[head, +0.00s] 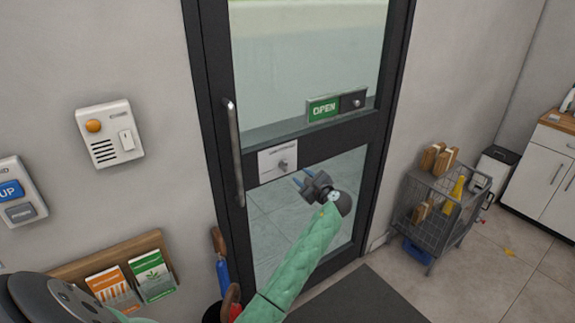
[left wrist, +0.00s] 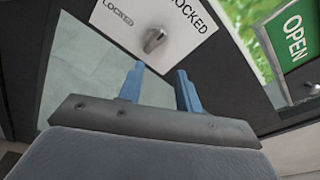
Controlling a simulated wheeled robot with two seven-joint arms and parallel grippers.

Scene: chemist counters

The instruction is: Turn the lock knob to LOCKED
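The lock knob (head: 284,165) is a small grey metal turn piece on a white plate (head: 268,157) on the glass door's dark crossbar. It also shows in the left wrist view (left wrist: 154,40), between two printed words; one reads LOCKED and the other is partly cut off, ending in "OCKED". I cannot tell which word the knob points to. My left gripper (head: 303,179) is just below and right of the knob in the head view. Its two blue fingers (left wrist: 159,78) are apart with nothing between them, short of the knob. My right gripper is not in view.
A vertical door handle (head: 233,150) stands left of the plate. A green OPEN sign (head: 323,108) with its own small knob is up to the right. A wire cart (head: 432,215) stands right of the door. A wall intercom (head: 110,134) and leaflet rack (head: 163,243) are at left.

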